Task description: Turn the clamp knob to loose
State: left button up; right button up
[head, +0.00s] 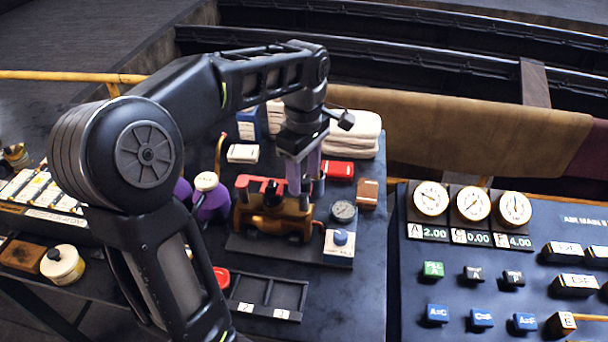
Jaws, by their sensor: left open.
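A brass valve body (262,222) sits on a dark base plate, with red and black parts on its top. A small white block (338,254) with a blue knob (340,237) and a printed label stands at the plate's right front corner. I cannot tell which part is the clamp knob, or read its setting. My left gripper (305,182) points down with its purple fingers open, over the right end of the valve body. The fingers hide part of that end, and I cannot tell if they touch it. My right gripper is out of view.
A round gauge (344,211) stands right of the valve. Red (338,169) and brown (367,193) boxes and folded white cloths (352,130) lie behind. A gauge panel (490,262) stands at right.

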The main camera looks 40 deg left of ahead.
aim_at(304, 179)
pick_arm(q)
notch_tip(304, 179, up, 2)
jog(key=shift+r, duration=0.15)
notch_tip(304, 179, up, 4)
jog(key=p, duration=0.2)
jog(key=shift+r+p, duration=0.25)
jog(key=shift+p, duration=0.15)
jog(key=shift+r+p, duration=0.3)
jog(key=shift+p, duration=0.05)
jog(key=shift+f, duration=0.1)
